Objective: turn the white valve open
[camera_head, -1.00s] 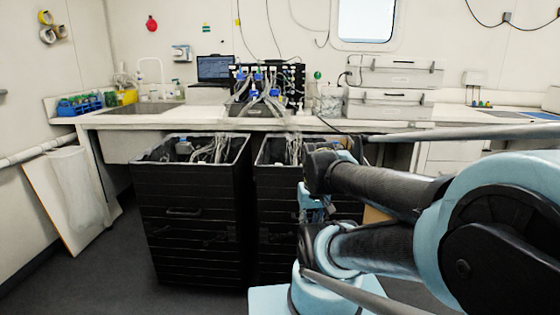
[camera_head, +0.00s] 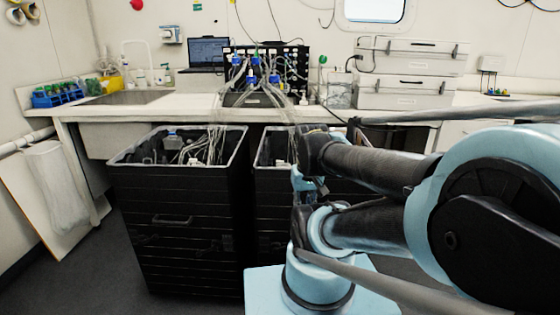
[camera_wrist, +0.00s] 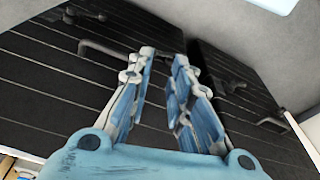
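I cannot make out a white valve in either view. In the wrist view my gripper (camera_wrist: 165,57) has its two light-blue and pale fingers apart, with an empty gap between the tips. It points towards the black ribbed walls of two bins. The left bin (camera_head: 185,255) and the right bin (camera_head: 275,205) stand side by side under the bench in the head view. Dark fittings, one of them a tap-like fitting (camera_wrist: 225,85), and bar handles show on the bin walls. In the head view my arm hides much of the right bin.
The bench (camera_head: 190,108) runs along the wall and carries a laptop (camera_head: 208,53), a tubing rack, grey cases (camera_head: 405,93) and a blue rack (camera_head: 57,96). Pale tubes hang into the bins. A white panel (camera_head: 50,185) leans at the left. Dark floor is open at the front left.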

